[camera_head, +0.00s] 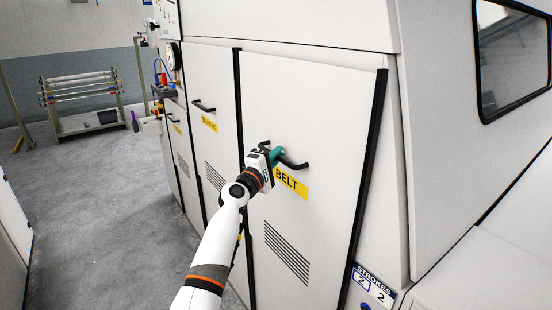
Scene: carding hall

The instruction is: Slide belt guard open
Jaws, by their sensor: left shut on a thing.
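The belt guard (325,130) is a tall white panel on the machine front, with a yellow BELT label (290,183) and slanted vent slots below it. A black bar handle (297,164) sits just above the label. My left gripper (276,155), with teal fingertips, is shut on the left part of this handle and hides that part. Black strips run along the guard's left and right sides. My right gripper is not in view.
Another white panel (208,80) with its own black handle and yellow label stands to the left. A STROKES counter (373,286) is at the lower right. A rack of rods (80,95) stands at the back left. The grey floor (110,200) on the left is clear.

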